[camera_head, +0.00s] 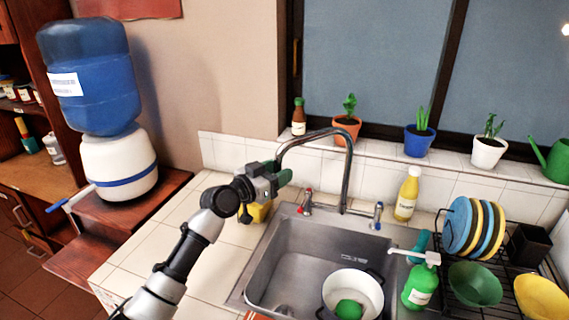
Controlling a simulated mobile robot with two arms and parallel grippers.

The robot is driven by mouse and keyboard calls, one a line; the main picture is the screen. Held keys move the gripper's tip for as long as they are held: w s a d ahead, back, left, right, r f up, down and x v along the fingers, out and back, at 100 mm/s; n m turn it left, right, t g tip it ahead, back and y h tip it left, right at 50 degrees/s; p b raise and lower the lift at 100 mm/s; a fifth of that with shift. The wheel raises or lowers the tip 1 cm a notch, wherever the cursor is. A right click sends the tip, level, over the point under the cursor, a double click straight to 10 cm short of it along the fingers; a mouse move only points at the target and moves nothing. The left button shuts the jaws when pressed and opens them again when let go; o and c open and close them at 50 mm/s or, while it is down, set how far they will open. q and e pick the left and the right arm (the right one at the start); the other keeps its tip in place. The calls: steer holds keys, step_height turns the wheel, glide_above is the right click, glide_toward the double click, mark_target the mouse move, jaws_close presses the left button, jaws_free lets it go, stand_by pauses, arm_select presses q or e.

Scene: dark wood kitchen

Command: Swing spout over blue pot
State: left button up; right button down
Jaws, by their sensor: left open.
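The grey metal spout (346,160) rises behind the sink and arches to the left, its end pointing down near the sink's left rear corner. My left gripper (284,172) is open beside the spout's end; I cannot tell if it touches. A pot (371,288) with a white inside and dark handles stands in the sink's front right part, with a green round thing in it; its outer colour is hard to tell. The spout's end is left of this pot. A blue plant pot (419,142) stands on the windowsill. My right gripper is out of view.
Red-marked (306,203) and blue-marked (377,216) taps flank the spout. A yellow bottle (407,195), green soap bottle (420,288) and dish rack stand right of the sink. A yellow thing (256,212) sits under my gripper. The sink's left part (285,265) is clear.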

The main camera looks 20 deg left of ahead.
arm_select(q)
steer(key=shift+x, duration=1.2)
steer(key=shift+c, duration=0.4)
jaws_close()
